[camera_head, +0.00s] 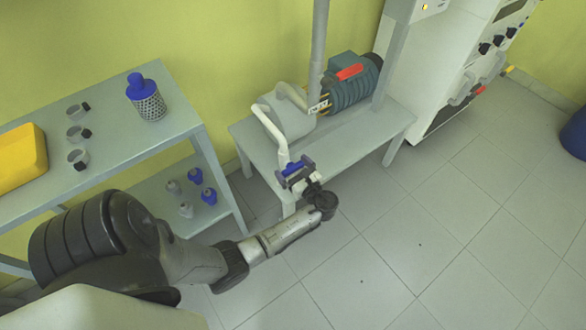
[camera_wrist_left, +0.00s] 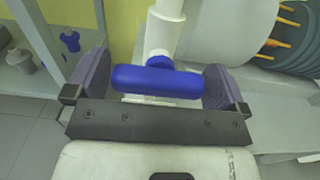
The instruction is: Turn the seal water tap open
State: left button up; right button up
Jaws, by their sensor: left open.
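The seal water tap has a blue handle (camera_wrist_left: 157,82) on a white pipe (camera_wrist_left: 164,30), in the left wrist view. The gripper is open. In the head view the blue handle (camera_head: 292,168) shows between the fingers of my left gripper (camera_head: 296,172), at the front of the pump bench. The white pipe runs up and back from it. My right gripper is in neither view.
The pump bench (camera_head: 393,129) carries a dark green motor (camera_head: 355,88) with a red part on top. A white cabinet (camera_head: 436,60) stands at right. The tiled floor in front is clear.

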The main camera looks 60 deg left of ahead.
pick_arm(q)
jog(key=c, duration=0.6)
jog(key=shift+c, duration=0.2)
